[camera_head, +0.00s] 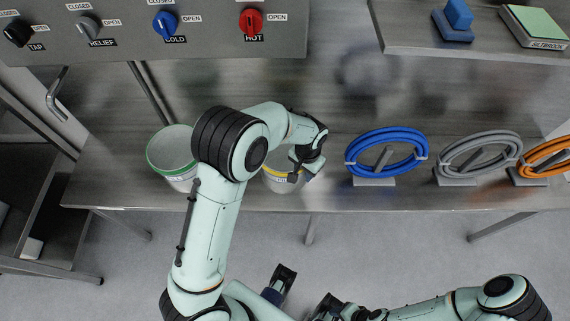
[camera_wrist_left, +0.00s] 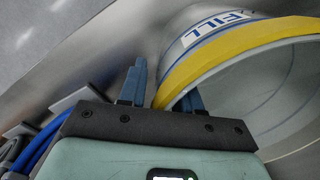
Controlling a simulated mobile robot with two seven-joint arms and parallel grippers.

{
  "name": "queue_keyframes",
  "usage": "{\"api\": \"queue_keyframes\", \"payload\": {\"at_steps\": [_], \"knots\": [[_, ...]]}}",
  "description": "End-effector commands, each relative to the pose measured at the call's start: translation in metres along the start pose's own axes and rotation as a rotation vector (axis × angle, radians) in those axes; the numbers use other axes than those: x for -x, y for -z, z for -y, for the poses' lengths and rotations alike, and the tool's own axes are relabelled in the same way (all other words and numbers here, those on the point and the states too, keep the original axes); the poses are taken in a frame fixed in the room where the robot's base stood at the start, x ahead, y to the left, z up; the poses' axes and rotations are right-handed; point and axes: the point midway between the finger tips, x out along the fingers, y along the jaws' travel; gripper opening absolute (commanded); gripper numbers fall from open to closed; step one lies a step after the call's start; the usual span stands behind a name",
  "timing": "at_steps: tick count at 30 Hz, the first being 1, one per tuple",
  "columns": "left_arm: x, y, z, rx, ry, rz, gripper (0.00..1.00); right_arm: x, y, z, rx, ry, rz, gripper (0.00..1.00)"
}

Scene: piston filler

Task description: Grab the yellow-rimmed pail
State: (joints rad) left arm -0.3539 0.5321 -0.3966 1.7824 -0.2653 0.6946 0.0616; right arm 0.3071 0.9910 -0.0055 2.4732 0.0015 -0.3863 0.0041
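The yellow-rimmed pail (camera_head: 283,186) stands on the lower steel shelf, partly hidden by my left arm and gripper. In the left wrist view the pail (camera_wrist_left: 245,40) is large, with a yellow rim, a blue line and a "FILL" label. My left gripper (camera_head: 295,172) is at the pail's right side. In the wrist view its blue fingers (camera_wrist_left: 164,92) are apart, one outside the pail and one at the inner side of the rim. The rim runs between them, with a gap beside the outer finger. My right gripper (camera_head: 325,306) is low in the head view, its fingers unclear.
A green-rimmed pail (camera_head: 172,150) stands left of my left arm. A blue hose coil (camera_head: 387,152), a grey coil (camera_head: 480,156) and an orange coil (camera_head: 545,157) stand on holders to the right. A control panel (camera_head: 210,40) with knobs is above.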

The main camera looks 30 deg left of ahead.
Motion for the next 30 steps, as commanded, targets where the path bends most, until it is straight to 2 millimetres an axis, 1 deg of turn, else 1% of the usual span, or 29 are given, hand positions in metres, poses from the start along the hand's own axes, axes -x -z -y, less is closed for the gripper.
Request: {"api": "queue_keyframes", "payload": {"at_steps": [6,8,9,30], "knots": [[-0.0006,0.0,0.0001,0.0,0.0,0.0,0.33,0.0002,0.0001,0.0002,0.0,0.0,-0.001,0.43],[-0.0005,0.0,0.0001,0.0,0.0,0.0,0.13,0.0003,0.0001,0.0002,0.0,0.0,-0.001,0.43],[-0.0005,0.0,0.0001,0.0,0.0,0.0,0.0,0.0003,0.0001,0.0002,0.0,0.0,-0.001,0.43],[0.0,0.0002,0.0001,0.0,0.0,-0.001,0.0,0.0002,0.0001,0.0001,0.0,0.0,-0.001,0.43]]}}
